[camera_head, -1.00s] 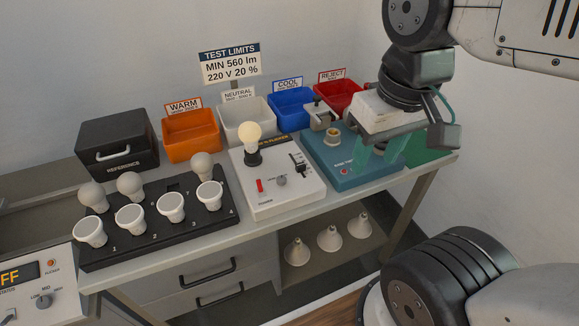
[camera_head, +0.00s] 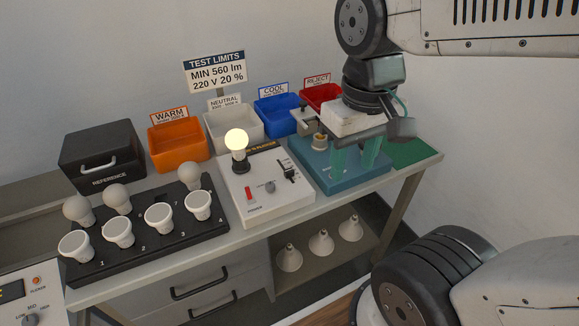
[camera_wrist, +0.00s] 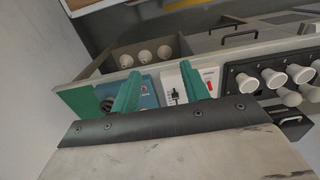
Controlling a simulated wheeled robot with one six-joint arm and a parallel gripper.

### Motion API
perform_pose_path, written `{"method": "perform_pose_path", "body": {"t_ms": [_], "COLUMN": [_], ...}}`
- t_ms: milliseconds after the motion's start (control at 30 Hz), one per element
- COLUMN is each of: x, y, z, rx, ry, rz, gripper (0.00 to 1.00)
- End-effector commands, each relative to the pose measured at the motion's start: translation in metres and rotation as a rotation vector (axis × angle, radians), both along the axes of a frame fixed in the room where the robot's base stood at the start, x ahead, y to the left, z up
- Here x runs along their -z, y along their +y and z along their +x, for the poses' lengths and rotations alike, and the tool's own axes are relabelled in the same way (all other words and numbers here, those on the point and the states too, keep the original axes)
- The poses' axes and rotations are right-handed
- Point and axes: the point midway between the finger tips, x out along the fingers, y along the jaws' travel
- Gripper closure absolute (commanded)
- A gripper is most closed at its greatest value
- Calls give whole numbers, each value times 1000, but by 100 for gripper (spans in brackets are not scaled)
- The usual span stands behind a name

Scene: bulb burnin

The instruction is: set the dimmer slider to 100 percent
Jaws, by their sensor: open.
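The dimmer slider (camera_head: 288,171) is a black knob in a slot on the right part of the white tester box (camera_head: 269,207). It also shows in the wrist view (camera_wrist: 174,97), just right of the middle. A lit bulb (camera_head: 237,140) stands upright in the box's socket. My gripper (camera_head: 355,160) is open, with two green fingers apart and nothing between them. It is over the teal fixture box (camera_head: 340,181), to the right of the slider and not touching it. In the wrist view the fingers of my gripper (camera_wrist: 160,72) stand either side of part of the teal and white boxes.
A red switch (camera_head: 249,194) and a grey knob (camera_head: 270,187) share the tester's top. A black rack (camera_head: 150,247) of several bulbs stands left. Coloured bins, including an orange one (camera_head: 178,147), line the back. A green mat (camera_head: 414,152) lies at the right end.

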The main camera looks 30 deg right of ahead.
Motion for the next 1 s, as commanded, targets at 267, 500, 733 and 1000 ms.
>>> {"method": "perform_pose_path", "body": {"t_ms": [267, 500, 733, 1000], "x": [43, 96, 124, 141], "y": [2, 5, 6, 6], "z": [74, 147, 208, 220], "rx": [-5, -5, -1, 2], "ry": [131, 147, 54, -2], "rz": [0, 1, 2, 3], "gripper": [55, 55, 55, 55]}}
